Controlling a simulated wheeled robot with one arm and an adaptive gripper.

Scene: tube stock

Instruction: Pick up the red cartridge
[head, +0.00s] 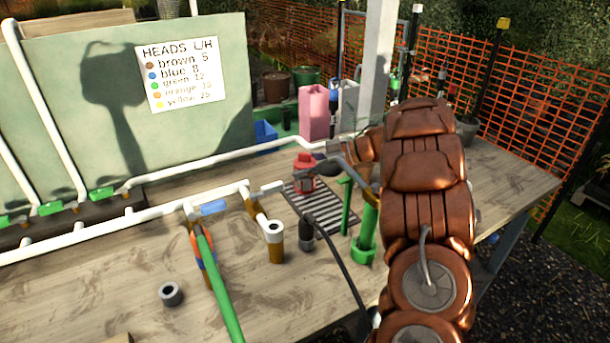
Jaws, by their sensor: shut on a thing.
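The red cartridge (304,161) is near the middle of the head view, at the back end of a dark striped grate on the bench. My gripper (317,167) reaches in from the right, beyond my copper-coloured arm. It is shut on the red cartridge, with a dark finger across the cartridge's right side. The cartridge looks upright. I cannot tell whether its base touches the grate. Part of its right side is hidden by the gripper.
White pipes (95,229) run across the bench left of the grate (318,212). A green stand (364,240), a white-capped post (274,232) and a dark cable lie close by. A pink container (314,111) stands behind.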

